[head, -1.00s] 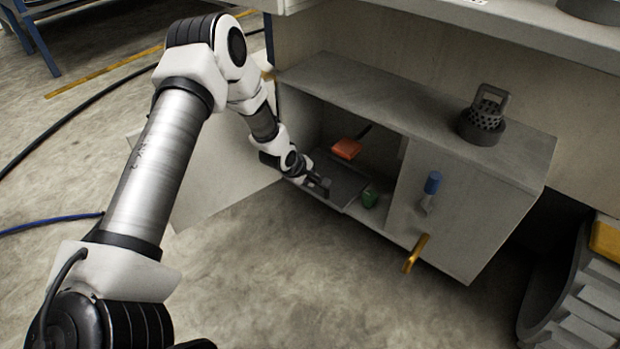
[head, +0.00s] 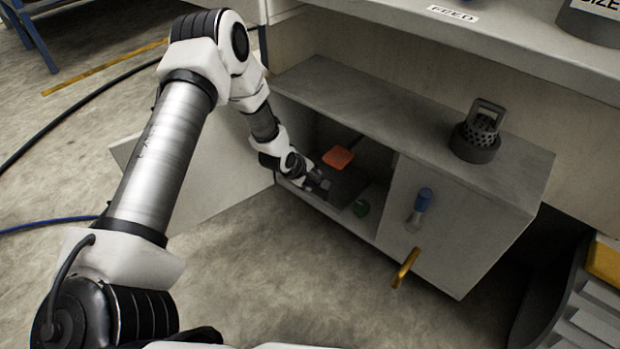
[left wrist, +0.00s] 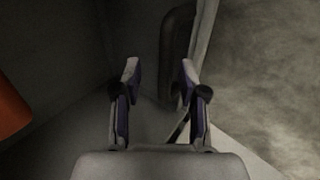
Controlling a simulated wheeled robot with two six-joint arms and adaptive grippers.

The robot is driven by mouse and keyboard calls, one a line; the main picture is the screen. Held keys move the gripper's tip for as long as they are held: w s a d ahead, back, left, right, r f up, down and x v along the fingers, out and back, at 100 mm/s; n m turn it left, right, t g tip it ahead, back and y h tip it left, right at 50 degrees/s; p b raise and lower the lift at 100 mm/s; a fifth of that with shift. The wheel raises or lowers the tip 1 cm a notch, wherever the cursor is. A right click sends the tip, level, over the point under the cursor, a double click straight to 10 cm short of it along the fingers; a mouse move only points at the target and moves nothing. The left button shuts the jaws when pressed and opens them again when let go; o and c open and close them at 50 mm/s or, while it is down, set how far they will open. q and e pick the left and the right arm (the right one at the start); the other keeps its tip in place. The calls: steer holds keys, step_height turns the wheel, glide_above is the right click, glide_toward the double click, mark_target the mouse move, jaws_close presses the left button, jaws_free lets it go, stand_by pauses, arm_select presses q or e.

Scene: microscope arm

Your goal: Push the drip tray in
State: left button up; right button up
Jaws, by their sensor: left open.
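The drip tray (head: 348,186) looks like a dark grey flat tray on the floor of the open left compartment of the cabinet. My left gripper (head: 322,186) is at the left front of that compartment, beside the tray's near left part. I cannot tell whether it touches the tray. Part of the tray is hidden behind the gripper. My right gripper is not in view.
The cabinet door (head: 190,170) stands open on the left. A yellow handle (head: 405,267) sticks out from the right front panel.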

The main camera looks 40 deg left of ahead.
arm_select(q)
steer(key=shift+s, duration=0.1)
steer(key=v, duration=1.2)
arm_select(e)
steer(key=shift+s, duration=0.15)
